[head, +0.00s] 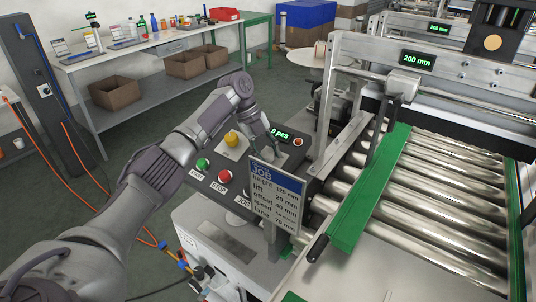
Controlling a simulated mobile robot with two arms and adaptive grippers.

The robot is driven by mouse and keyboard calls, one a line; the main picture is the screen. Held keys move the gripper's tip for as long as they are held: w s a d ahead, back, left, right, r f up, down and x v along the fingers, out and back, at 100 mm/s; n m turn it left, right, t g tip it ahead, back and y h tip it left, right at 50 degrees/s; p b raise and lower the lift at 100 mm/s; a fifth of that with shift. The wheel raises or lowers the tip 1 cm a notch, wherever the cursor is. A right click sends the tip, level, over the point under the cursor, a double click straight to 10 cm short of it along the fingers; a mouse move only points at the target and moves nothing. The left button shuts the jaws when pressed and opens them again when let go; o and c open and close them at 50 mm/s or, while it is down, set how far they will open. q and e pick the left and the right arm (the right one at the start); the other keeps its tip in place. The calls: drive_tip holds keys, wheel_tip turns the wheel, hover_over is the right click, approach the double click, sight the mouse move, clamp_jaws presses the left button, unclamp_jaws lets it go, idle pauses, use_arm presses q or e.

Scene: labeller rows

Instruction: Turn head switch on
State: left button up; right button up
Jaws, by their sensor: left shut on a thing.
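The control panel (195,181) stands in the middle of the head view, its top tilted up. My left gripper (268,145) reaches down to the panel's far part, beside the lit "0 pcs" display (281,133). It is shut on what appears to be the head switch, at the panel surface. The fingers and the job card hide the switch, so its label and turn position cannot be read. My right gripper is not in view.
A green START button (203,163), red STOP button (224,176) and yellow button (231,138) sit close to my left arm. The job card (276,197) stands upright in front of the panel. A roller conveyor (430,185) with a green rail (370,195) lies right.

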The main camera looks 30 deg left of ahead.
use_arm(q)
drive_tip(key=shift+m, duration=0.3)
idle(0.4)
drive_tip(key=o, duration=1.1)
drive_tip(key=shift+o, duration=0.2)
drive_tip(key=shift+r, duration=0.1)
drive_tip(key=v, duration=1.1)
drive_tip(key=shift+r, duration=0.4)
drive_tip(key=shift+w+a, duration=0.15)
drive_tip(key=shift+a, duration=0.05)
